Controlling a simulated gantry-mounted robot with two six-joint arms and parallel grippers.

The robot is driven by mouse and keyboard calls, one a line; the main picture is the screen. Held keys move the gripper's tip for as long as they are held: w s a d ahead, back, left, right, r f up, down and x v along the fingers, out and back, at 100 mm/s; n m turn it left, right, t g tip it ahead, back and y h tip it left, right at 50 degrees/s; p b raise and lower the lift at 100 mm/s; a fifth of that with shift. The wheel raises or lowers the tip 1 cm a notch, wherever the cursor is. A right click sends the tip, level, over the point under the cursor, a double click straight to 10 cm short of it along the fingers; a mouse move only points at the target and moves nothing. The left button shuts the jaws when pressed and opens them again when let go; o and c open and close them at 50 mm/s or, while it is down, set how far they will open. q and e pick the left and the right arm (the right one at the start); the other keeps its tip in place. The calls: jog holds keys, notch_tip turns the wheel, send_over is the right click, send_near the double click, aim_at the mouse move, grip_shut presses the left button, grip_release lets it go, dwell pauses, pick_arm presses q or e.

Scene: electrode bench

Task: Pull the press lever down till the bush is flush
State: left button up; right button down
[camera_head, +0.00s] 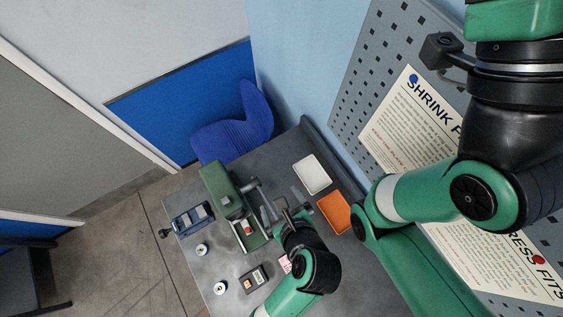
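The green press (217,184) stands on the grey bench, with a pale-edged bed (252,243) at its front. A grey shaft with a round end (250,185) sticks out from its right side; I cannot tell where the lever's handle ends. A small red and white piece (248,229) sits on the bed; whether the bush is flush is too small to tell. My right gripper (276,212) is just right of the press bed, close to grey bars by the shaft. Its fingers blend with them, so contact and opening are unclear. My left gripper is out of view.
A white tray (312,174) and an orange tray (334,213) lie at the bench's right. A blue-grey fixture (192,218), two small round items (202,250) (220,288) and a dark box (253,279) stand left and front. A blue chair (232,130) is behind.

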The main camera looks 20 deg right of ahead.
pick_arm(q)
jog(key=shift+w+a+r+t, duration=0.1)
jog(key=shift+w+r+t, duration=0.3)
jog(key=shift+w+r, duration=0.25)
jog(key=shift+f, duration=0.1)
